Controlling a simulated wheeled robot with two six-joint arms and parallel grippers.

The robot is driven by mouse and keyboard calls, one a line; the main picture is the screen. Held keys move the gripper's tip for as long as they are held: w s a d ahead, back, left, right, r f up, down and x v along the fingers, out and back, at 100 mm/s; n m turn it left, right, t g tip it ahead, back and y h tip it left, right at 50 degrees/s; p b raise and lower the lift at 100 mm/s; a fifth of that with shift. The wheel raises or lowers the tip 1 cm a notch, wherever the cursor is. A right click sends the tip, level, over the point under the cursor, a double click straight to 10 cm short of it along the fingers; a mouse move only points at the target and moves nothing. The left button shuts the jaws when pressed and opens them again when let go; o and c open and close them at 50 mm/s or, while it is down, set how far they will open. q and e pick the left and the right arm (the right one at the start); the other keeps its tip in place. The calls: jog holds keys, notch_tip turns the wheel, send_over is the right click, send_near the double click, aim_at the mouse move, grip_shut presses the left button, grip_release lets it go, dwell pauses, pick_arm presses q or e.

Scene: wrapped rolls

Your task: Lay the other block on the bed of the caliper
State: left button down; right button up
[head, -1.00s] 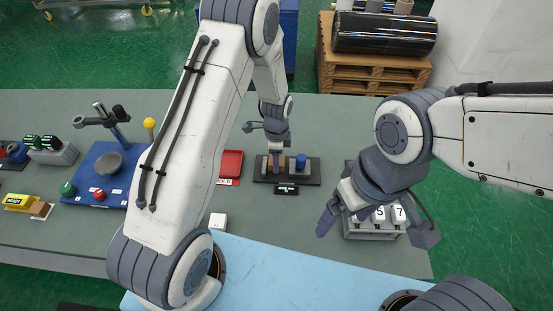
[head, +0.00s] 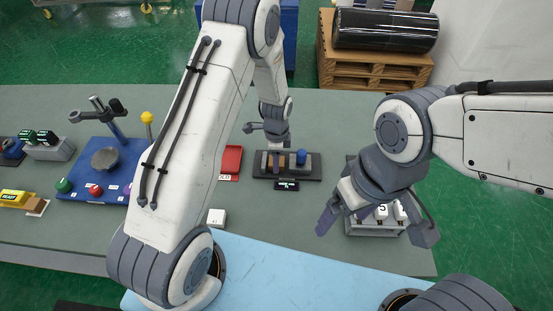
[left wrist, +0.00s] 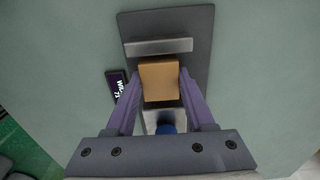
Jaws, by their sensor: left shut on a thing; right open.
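The caliper is a dark base plate (head: 314,167) with grey jaws and a blue knob (head: 301,157), at the middle of the table; the plate also shows in the left wrist view (left wrist: 199,28). My left gripper (head: 277,158) points down over it and is shut on a tan block (left wrist: 158,80). In the left wrist view the block lies between both fingers, beside a grey jaw bar (left wrist: 157,46). Whether it touches the bed is unclear.
A small dark display (head: 286,185) stands in front of the caliper. A blue board (head: 85,178) with a stand is further left. Table beyond the caliper is clear.

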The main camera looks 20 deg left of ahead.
pick_arm(q)
jog(key=shift+c, duration=0.9)
grip_release()
jog(key=shift+r, duration=0.5)
notch_tip(320, 180, up, 10)
jog(key=b, duration=0.2)
jog(key=shift+f, duration=0.2)
